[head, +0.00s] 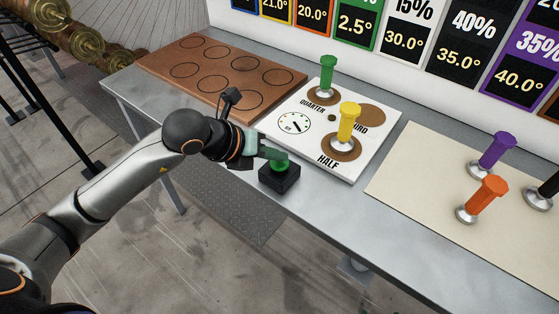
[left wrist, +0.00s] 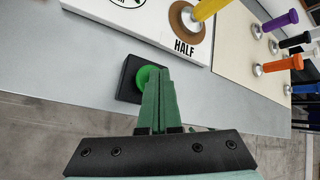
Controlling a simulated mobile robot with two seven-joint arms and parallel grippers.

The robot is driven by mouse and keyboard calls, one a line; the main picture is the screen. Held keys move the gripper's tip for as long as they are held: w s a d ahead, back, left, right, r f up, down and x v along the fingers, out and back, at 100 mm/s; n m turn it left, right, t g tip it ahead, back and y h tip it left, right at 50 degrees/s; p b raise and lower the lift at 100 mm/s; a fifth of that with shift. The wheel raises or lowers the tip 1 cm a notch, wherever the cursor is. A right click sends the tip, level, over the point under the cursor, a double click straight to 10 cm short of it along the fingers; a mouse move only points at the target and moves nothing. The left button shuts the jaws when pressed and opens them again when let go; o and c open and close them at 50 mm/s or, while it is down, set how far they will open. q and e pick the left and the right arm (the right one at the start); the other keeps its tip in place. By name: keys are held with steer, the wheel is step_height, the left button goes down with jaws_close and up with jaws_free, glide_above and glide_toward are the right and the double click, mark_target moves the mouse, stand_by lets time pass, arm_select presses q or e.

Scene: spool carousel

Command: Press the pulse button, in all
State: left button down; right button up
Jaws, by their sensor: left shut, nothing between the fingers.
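The pulse button (head: 280,167) is a green dome on a small black box (head: 281,183) at the front edge of the grey table. My left gripper (head: 278,154) is shut and empty, with its green fingertips right over the button. In the left wrist view the shut fingers (left wrist: 160,72) overlap the right side of the green button (left wrist: 145,75), and part of the black box (left wrist: 127,84) shows to their left. I cannot tell whether the tips touch or press the button. My right gripper is not in view.
Behind the button lies a white board (head: 365,161) with a dial (head: 294,123), a green peg (head: 327,73) and a yellow peg (head: 348,122). A brown board with circles (head: 214,76) is left. A cream mat (head: 415,170) holds purple (head: 493,152), orange (head: 484,198) and black pegs.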

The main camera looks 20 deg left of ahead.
mark_target(275, 165)
arm_select(q)
steer(key=shift+f+b, duration=0.35)
steer(key=shift+f, duration=0.05)
stand_by(0.5)
steer(key=shift+r+p, duration=0.65)
steer(key=shift+r, duration=0.3)
steer(key=shift+r, duration=0.1)
step_height(275, 165, up, 5)
steer(key=p, duration=0.3)
steer(key=shift+p, duration=0.3)
